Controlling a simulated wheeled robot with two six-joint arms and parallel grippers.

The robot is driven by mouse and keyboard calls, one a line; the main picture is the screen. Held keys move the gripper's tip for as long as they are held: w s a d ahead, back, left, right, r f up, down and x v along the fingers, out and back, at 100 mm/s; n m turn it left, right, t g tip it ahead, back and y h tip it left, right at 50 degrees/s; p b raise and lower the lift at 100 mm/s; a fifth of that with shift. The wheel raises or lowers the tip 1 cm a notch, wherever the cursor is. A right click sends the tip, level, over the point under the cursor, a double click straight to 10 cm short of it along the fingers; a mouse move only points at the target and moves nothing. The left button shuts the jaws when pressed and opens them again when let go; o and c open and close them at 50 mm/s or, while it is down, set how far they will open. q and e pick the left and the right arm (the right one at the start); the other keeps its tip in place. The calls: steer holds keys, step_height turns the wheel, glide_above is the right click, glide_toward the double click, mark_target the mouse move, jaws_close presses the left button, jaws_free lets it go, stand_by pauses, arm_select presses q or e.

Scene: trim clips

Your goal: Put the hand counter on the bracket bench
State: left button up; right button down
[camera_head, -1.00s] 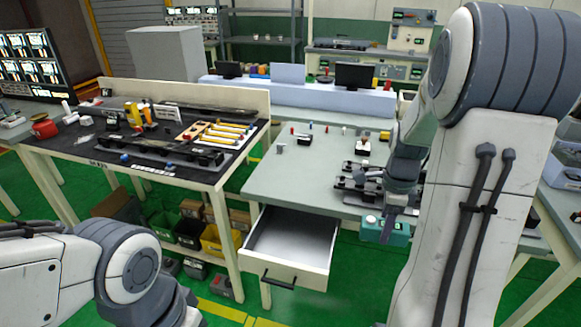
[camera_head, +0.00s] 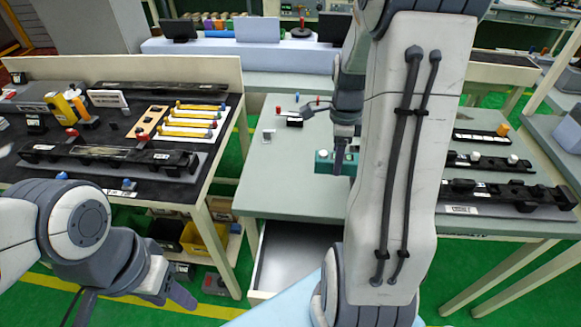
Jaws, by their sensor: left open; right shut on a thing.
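A small teal box (camera_head: 325,164), which looks like the hand counter, is in my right gripper (camera_head: 344,150) above the grey-green bench. The gripper is shut on it and hides part of it. My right arm crosses the middle of the view and covers part of that bench (camera_head: 290,185). The left bench (camera_head: 215,155) has a black mat and a row of yellow-handled tools. I cannot tell from its label which bench is the bracket bench. My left gripper (camera_head: 165,292) is open and empty, low at the left, in front of the left bench.
A drawer (camera_head: 290,262) stands open under the grey-green bench. Black fixtures (camera_head: 510,195) lie on the bench's right part. Small parts (camera_head: 293,121) stand toward its back. A long black fixture (camera_head: 110,155) lies on the left bench. The grey-green bench's left front is clear.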

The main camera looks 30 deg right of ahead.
steer(key=w+a+f, duration=0.2)
steer(key=w+a+f+p, duration=0.1)
steer(key=w+a+f, duration=0.1)
steer(key=w, duration=0.1)
steer(key=w+a+f, duration=0.2)
steer(key=w, duration=0.1)
steer(key=shift+a+f+p, duration=0.1)
steer(key=shift+a+p, duration=0.2)
steer(key=shift+p, duration=0.1)
step_height(320, 180, down, 3)
steer(key=shift+f+p, duration=0.15)
steer(key=shift+p, duration=0.25)
steer(key=shift+f, duration=0.35)
steer(key=shift+f, duration=0.15)
steer(key=shift+c, duration=1.2)
jaws_free()
